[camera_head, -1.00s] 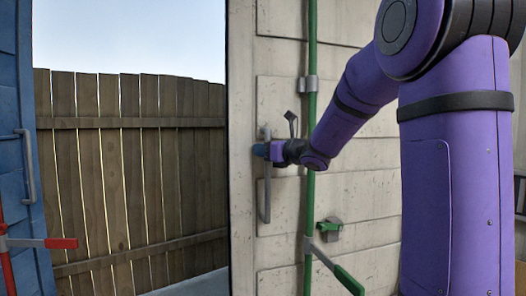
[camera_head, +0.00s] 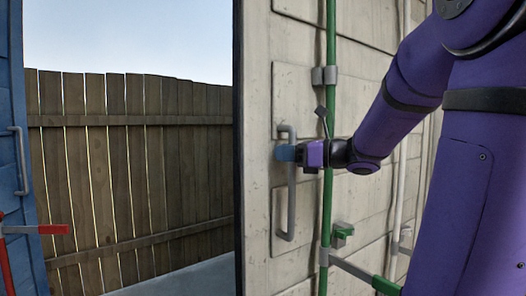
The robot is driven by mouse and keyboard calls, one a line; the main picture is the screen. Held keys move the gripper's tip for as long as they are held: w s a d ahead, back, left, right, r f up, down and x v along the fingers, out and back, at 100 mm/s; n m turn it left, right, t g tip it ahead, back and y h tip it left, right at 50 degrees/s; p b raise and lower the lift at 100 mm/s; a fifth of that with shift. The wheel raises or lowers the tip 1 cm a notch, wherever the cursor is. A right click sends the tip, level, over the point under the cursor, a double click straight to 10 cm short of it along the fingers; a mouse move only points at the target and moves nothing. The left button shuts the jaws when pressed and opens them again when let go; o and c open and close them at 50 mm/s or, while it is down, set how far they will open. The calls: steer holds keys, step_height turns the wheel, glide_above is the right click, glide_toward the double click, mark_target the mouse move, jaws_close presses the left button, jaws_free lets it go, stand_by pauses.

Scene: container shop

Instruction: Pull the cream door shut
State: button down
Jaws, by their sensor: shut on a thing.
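The cream door (camera_head: 292,40) stands at the middle and right of the head view, open, its near edge beside the gap to the fence. A grey vertical pull handle (camera_head: 291,205) is fixed on it near that edge. My gripper (camera_head: 285,153) is shut on the upper part of this handle. The fingers hide a short length of the handle. My purple arm reaches in from the right and covers part of the door.
A green locking bar (camera_head: 326,220) runs down the cream door just right of the handle, with a green lever (camera_head: 386,286) low down. A blue door (camera_head: 12,110) with its own grey handle (camera_head: 22,160) and a red lever (camera_head: 52,229) is at the far left. A wooden fence (camera_head: 140,170) shows through the gap.

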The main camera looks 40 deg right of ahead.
steer(key=shift+g+y, duration=0.3)
steer(key=shift+y, duration=0.1)
steer(key=shift+s+d+f, duration=0.1)
steer(key=shift+s+d, duration=0.1)
steer(key=shift+s, duration=1.25)
steer(key=shift+s+d, duration=0.15)
steer(key=shift+s, duration=1.3)
steer(key=c, duration=1.3)
jaws_free()
steer(key=shift+s+a, duration=0.2)
steer(key=v, duration=1.1)
